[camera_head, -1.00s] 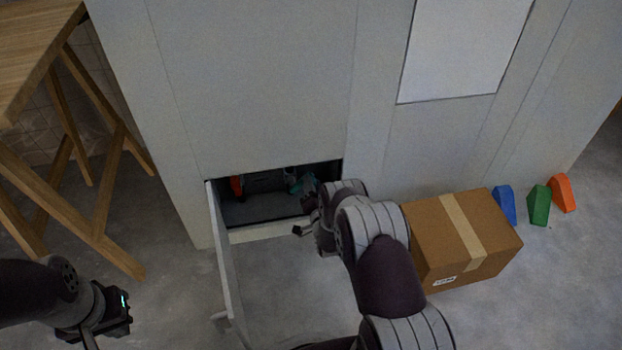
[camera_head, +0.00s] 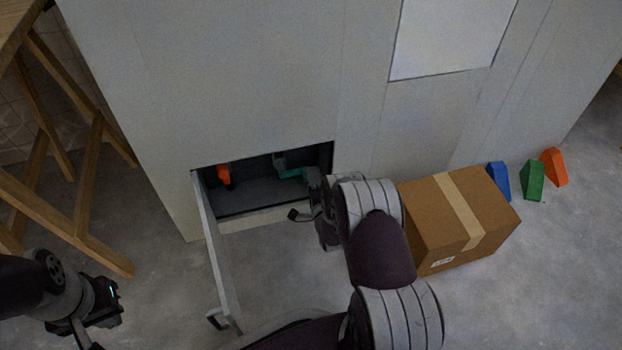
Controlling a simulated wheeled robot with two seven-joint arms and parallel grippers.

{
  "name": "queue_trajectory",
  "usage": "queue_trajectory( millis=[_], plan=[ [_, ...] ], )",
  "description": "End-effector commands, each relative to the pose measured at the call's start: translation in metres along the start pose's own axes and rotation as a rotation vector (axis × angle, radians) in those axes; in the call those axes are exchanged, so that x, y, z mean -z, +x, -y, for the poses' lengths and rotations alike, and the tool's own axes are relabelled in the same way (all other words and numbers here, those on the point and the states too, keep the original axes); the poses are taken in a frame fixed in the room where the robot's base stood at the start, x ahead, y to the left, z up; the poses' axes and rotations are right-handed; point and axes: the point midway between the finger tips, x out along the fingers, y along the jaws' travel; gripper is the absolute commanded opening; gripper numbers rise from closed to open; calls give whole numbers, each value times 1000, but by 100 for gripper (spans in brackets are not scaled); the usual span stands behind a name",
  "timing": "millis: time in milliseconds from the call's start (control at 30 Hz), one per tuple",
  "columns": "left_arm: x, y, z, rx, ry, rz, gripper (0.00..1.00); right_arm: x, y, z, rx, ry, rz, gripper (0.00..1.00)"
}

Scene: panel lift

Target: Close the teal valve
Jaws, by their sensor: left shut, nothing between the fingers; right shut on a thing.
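The teal valve (camera_head: 290,173) shows as a small teal handle inside the low opening in the grey wall, lying roughly sideways. My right gripper (camera_head: 312,179) is at the right side of the opening, at the right end of the teal handle. It is shut on the teal valve, though the contact is small, dark and partly hidden by my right wrist. My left gripper (camera_head: 108,302) is shut and empty, low at the left, over the floor and away from the opening.
An orange valve (camera_head: 223,176) is at the left inside the opening. The hinged panel (camera_head: 218,260) stands open at the opening's left edge. A cardboard box (camera_head: 440,215) stands right of my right arm. Wooden trestle legs (camera_head: 85,180) are at left. Blue, green and orange wedges lie far right.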

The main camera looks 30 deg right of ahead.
Motion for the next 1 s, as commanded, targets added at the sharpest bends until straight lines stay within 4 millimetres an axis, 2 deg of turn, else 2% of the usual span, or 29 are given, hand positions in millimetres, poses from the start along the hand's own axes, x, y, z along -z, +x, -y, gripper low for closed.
queue_trajectory(
  millis=[33,667,700,767,1000],
  plan=[
    [0,2,0,0,0,0,0,2,7,5,17,9,-5,0],
    [0,4,0,0,0,0,0,2,7,2,17,56,-6,0],
    [0,4,0,0,0,0,0,2,7,2,17,56,-6,36],
    [0,4,0,0,0,0,0,2,7,2,17,56,-6,55],
    [0,4,0,0,0,0,0,1,4,0,10,55,-3,55]
  ],
)
